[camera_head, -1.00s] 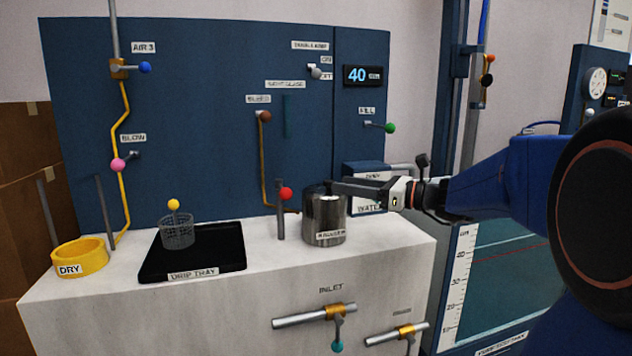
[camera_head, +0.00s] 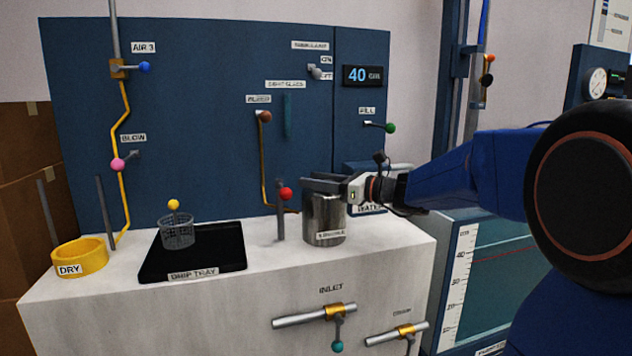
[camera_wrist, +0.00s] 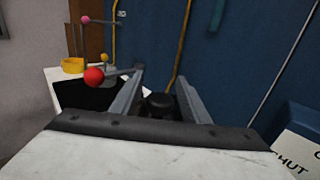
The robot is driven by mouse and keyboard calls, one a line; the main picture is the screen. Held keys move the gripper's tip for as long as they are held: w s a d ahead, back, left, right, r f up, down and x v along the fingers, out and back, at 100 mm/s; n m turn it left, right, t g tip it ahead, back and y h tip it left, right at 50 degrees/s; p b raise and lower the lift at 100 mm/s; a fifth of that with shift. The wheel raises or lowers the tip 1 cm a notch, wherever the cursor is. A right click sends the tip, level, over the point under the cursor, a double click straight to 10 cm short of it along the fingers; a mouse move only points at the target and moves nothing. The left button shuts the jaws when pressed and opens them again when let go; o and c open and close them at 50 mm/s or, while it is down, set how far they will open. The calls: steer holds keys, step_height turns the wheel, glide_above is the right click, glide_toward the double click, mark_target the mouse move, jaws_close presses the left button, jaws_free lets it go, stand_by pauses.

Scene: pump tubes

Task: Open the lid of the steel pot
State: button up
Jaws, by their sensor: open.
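The steel pot (camera_head: 324,224) stands upright on the white counter, with a label on its front. My gripper (camera_head: 312,184) reaches in from the right, level, with its fingers across the pot's top, hiding the rim and lid in the head view. In the wrist view my gripper (camera_wrist: 163,82) is open. A dark round knob (camera_wrist: 160,102) shows low between its fingers, apparently the lid's, with no clear contact. A red ball (camera_head: 285,193) on a post stands just left of the pot; it also shows beside the left finger in the wrist view (camera_wrist: 93,77).
A black drip tray (camera_head: 222,262) with a wire basket (camera_head: 177,233) lies to the left. A yellow ring marked DRY (camera_head: 80,268) is at the far left. A blue panel (camera_head: 215,120) with valves rises behind the counter (camera_head: 235,310). A blue box stands right behind the pot.

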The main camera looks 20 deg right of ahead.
steer(key=shift+c, duration=0.7)
jaws_close()
